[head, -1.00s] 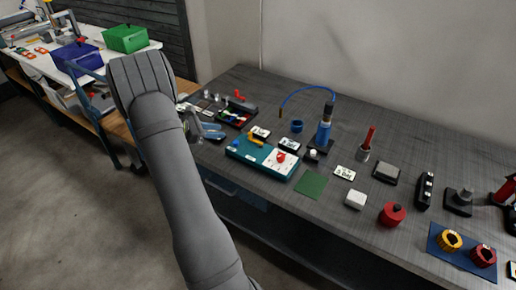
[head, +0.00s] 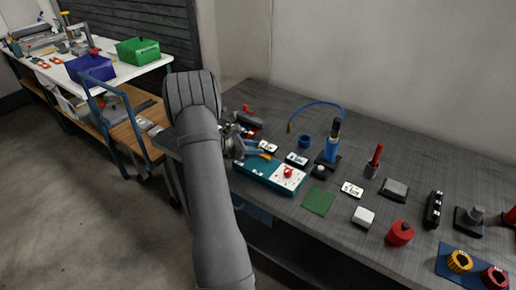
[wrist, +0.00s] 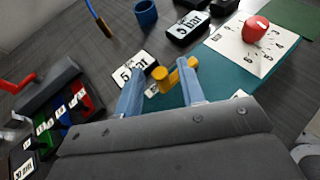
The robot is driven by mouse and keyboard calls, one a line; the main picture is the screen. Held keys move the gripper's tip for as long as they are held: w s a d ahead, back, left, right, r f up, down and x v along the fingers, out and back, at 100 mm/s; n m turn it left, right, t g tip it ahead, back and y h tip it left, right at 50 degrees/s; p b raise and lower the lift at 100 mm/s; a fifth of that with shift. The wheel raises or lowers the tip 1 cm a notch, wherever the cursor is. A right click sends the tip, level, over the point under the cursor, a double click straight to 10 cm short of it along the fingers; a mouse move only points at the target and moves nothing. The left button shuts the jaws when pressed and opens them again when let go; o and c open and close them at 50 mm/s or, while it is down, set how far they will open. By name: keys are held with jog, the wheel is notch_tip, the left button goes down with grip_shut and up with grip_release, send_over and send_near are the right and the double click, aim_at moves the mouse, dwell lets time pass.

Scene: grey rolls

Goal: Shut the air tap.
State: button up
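The air tap appears to be the small yellow lever (wrist: 174,76) at the edge of the teal panel (wrist: 224,70) in the wrist view. It lies in the gap between the fingertips, its right end close to the right one; I cannot tell whether they touch. My gripper (wrist: 160,70) is open, with two pale blue fingers apart and nothing clamped. In the head view my gripper (head: 256,151) is at the panel's back left, and the lever (head: 266,156) shows only as a small yellow patch beside the fingers. The tap's base is partly hidden.
A red knob (wrist: 255,29) sits on the panel's white dial plate. A "5 bar" card (wrist: 134,68) lies beyond the left finger. A tray of coloured pieces (wrist: 60,112) is at left.

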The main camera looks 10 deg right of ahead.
jog(key=shift+x, duration=0.95)
jog(key=shift+c, duration=0.5)
grip_shut()
jog(key=shift+a, duration=0.1)
jog(key=n+t+y, duration=0.1)
jog(key=n+t, duration=0.1)
jog(key=s+n+t+y, duration=0.1)
jog(key=n+t, duration=0.1)
jog(key=s+a+n+t+y, duration=0.1)
jog(key=t, duration=0.1)
jog(key=shift+s+n, duration=0.1)
jog(key=shift+n, duration=0.3)
jog(key=shift+s+a+n+t+y, duration=0.1)
jog(key=shift+s+n+t+y, duration=0.35)
jog(key=shift+n+t+y, duration=0.55)
jog(key=shift+s+a+n+t+y, duration=0.1)
jog(key=shift+s+n+t+y, duration=0.5)
jog(key=shift+n+y, duration=0.55)
jog(key=shift+w+n, duration=0.1)
jog(key=shift+n, duration=0.15)
jog(key=shift+d, duration=0.1)
